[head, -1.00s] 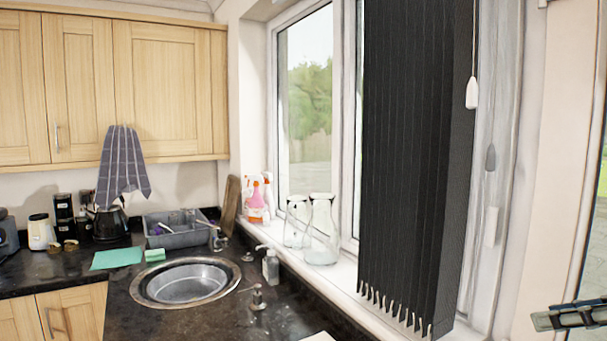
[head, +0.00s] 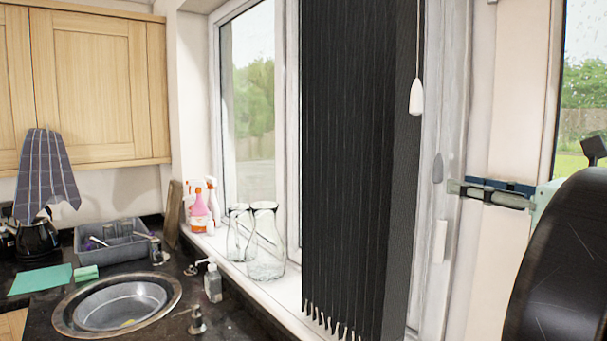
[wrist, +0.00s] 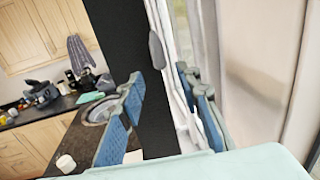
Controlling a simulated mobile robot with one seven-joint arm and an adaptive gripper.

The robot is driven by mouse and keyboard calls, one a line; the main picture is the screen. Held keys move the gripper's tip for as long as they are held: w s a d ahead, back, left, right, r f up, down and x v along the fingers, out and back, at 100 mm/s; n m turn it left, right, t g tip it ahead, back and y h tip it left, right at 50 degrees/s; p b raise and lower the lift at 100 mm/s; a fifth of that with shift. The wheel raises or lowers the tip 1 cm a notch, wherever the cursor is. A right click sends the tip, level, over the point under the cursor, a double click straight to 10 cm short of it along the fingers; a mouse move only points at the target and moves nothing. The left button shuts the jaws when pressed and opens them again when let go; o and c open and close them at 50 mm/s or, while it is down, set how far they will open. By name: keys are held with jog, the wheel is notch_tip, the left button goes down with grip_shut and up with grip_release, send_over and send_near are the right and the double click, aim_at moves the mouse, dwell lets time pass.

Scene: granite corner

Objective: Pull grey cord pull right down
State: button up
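The grey cord pull (head: 437,168) hangs beside the window frame, right of the dark blind. It also shows in the wrist view (wrist: 156,50), just above the gap between the fingertips. My gripper (head: 452,187) is just right of and slightly below the grey pull in the head view. In the wrist view my gripper (wrist: 160,76) has its two blue-padded fingers spread apart with nothing held between them. I cannot tell how far the pull is in depth from the fingertips.
A white cord pull (head: 416,97) hangs higher to the left, and another white piece (head: 440,241) is lower by the frame. The dark vertical blind (head: 345,160) hangs to the left. Glass jars (head: 266,245) stand on the sill. The wall right of the frame is bare.

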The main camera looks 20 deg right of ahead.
aim_at(442, 181)
jog(key=x, duration=0.7)
jog(key=shift+p, duration=0.35)
grip_shut()
